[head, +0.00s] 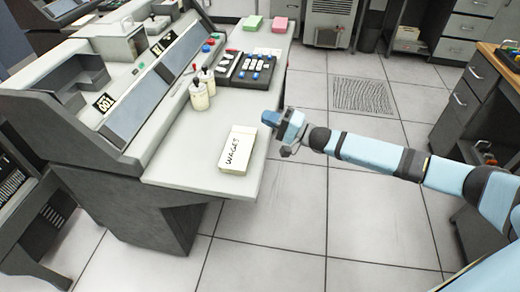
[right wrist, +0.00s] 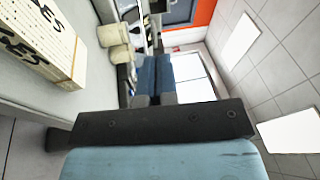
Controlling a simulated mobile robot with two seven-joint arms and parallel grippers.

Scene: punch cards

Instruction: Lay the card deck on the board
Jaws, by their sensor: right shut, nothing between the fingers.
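The card deck (head: 239,150), a cream block lettered WAGES, lies flat near the front corner of the pale console ledge (head: 190,172). In the right wrist view the deck (right wrist: 40,40) shows at the upper left, partly cut off by the frame. My right gripper (head: 268,118) is shut and empty. It is near the ledge's right edge, apart from the deck and behind and to its right. Its blue fingers (right wrist: 156,75) are together in the right wrist view. My left gripper is out of view. No separate board can be made out for certain.
Two pale bottles (head: 200,92) stand on the ledge behind the deck. Black button panels (head: 245,70), a green block (head: 253,23) and a pink block (head: 281,25) are farther back. Grey drawers (head: 466,95) stand at the right. The tiled floor between is open, with a grate (head: 362,96).

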